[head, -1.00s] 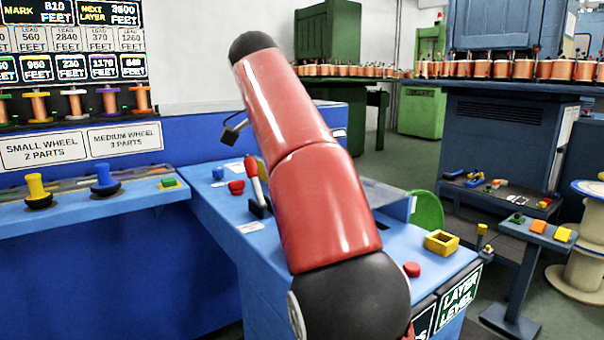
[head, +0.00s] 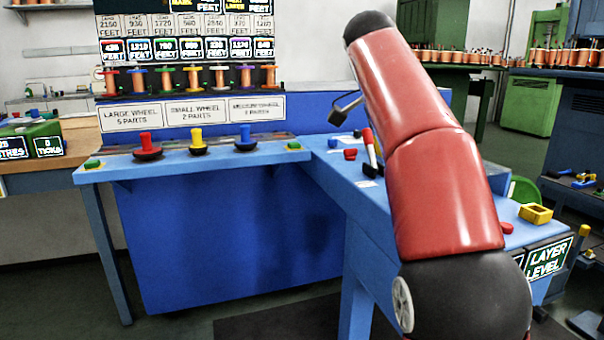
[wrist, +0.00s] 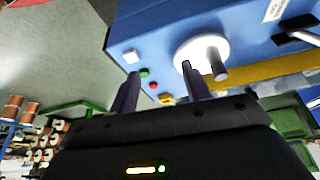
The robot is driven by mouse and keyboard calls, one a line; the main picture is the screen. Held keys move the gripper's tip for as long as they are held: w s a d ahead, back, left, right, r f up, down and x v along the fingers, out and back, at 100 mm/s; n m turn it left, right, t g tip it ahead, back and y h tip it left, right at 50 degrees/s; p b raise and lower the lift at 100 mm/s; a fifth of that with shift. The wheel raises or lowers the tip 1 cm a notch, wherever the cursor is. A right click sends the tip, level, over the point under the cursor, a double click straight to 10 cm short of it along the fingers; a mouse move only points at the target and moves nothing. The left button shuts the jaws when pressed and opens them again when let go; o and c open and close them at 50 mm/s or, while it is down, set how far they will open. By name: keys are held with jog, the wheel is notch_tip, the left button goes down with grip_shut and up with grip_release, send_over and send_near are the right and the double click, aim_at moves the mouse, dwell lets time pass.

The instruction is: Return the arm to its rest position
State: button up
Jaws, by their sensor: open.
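My red arm with black joints stands at the right of the head view, raised and tilted up to the left over the blue console (head: 375,215). Its far end and my gripper are hidden in the head view. My gripper (wrist: 160,85) shows in the wrist view with two dark fingers apart and nothing between them. Beyond the fingers is a blue machine face with a white disc (wrist: 202,52) that bears a dark peg. The right finger overlaps the disc in the picture; I cannot tell whether they touch.
A blue shelf (head: 180,167) holds a red knob (head: 146,145), a yellow knob (head: 196,140) and a blue knob (head: 246,138). Dark floor (head: 60,290) is free at the lower left.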

jog(key=s+a+f+n+t+y, duration=0.1)
jog(key=s+f+n+t+y, duration=0.1)
jog(key=s+f+n, duration=0.5)
jog(key=s+a+f+n+t+y, duration=0.1)
jog(key=s+f+n+t+y, duration=0.1)
jog(key=s+f+n, duration=0.6)
jog(key=s+f, duration=0.7)
jog(key=f, duration=0.4)
jog(key=shift+s+f+n+t, duration=0.15)
jog(key=shift+f+n+t, duration=0.15)
jog(key=shift+f, duration=0.05)
